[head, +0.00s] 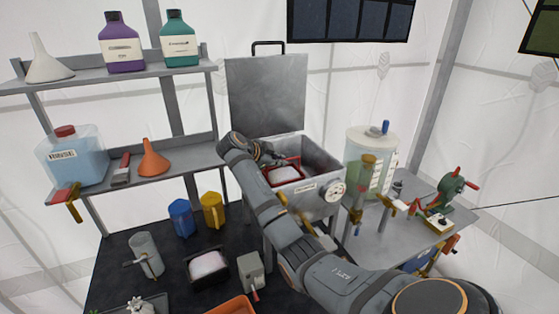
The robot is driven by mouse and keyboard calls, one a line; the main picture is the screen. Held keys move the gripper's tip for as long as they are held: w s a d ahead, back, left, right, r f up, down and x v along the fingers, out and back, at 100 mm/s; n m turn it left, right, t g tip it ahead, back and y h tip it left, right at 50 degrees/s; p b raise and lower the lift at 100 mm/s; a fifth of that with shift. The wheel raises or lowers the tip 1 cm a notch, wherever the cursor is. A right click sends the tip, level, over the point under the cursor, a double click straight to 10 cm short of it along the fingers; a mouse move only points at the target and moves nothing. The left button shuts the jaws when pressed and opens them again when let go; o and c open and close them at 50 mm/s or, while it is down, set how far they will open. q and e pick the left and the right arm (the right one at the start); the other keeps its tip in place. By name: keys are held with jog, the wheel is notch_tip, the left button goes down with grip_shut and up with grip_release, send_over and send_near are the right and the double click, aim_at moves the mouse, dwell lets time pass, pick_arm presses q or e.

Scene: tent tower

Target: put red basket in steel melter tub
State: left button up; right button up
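The steel melter tub (318,190) stands at the middle on legs, with its square lid (266,95) raised behind it. The red basket (270,181) is inside the tub's opening, toward its left side, with white material in it. I cannot tell whether it rests on the tub's bottom. My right arm reaches up from the lower right, across the tub's front left. My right gripper (276,157) is at the back left rim of the basket. Its fingertips are small and partly hidden, so its grip is unclear. My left gripper is out of view.
A side table (405,225) at right bears a clear tank (365,150) and a green hand-cranked device (447,190). Shelves at left hold bottles, funnels and a blue-filled jug (75,160). Below, a dark counter bears blue and yellow jugs (212,211), and a black basket (208,266).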

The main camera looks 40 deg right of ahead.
jog(key=o, duration=0.4)
jog(key=shift+c, duration=0.2)
jog(key=shift+r, duration=0.1)
jog(key=b+v, duration=0.4)
jog(key=v, duration=0.8)
